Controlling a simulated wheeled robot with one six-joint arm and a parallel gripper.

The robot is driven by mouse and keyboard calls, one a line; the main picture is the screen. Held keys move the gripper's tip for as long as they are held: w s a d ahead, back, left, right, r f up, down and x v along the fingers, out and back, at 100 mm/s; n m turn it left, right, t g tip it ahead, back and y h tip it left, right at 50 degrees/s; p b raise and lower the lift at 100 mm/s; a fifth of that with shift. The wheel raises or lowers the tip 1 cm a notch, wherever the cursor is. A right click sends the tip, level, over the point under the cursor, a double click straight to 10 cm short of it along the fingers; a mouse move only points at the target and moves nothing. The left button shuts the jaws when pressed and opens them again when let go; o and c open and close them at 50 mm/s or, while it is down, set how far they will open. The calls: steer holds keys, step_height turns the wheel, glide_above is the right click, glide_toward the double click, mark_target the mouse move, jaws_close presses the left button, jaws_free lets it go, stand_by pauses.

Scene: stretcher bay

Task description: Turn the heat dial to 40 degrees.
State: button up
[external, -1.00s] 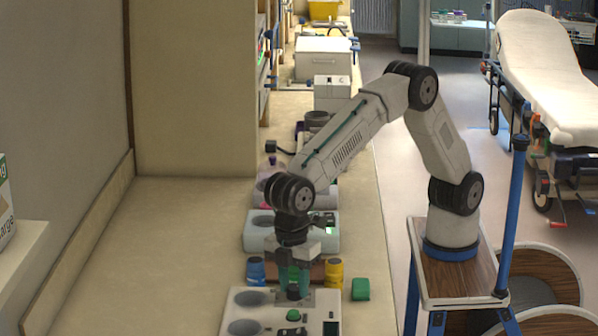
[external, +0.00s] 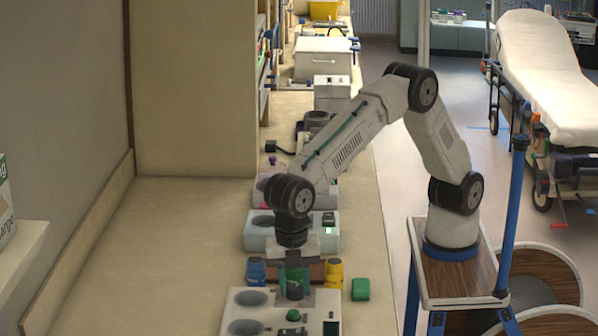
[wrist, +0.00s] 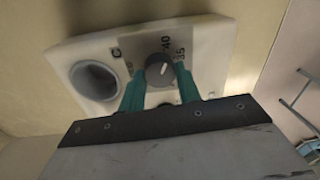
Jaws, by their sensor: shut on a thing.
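The heat dial (wrist: 159,70) is a dark round knob on the top of a white device (external: 262,325). In the wrist view the numbers 40 and 35 are printed beside the dial, at its upper right. A short pale line shows on the dial's face; I cannot tell exactly which mark it points to. My gripper (wrist: 159,82) is shut on the dial, with one green finger on each side of it. In the external view my gripper (external: 294,284) points straight down over the device. The fingers hide part of the scale.
The device has two round wells (external: 250,298) and a green button (external: 293,315). A blue-capped jar (external: 256,271), a yellow jar (external: 334,272) and a green block (external: 360,289) stand close behind it. The counter to the left is clear.

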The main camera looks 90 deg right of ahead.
mark_target(293, 288)
stand_by(0.4)
steer(key=o, duration=1)
steer(key=shift+w+r, duration=0.2)
steer(key=shift+r, duration=3.75)
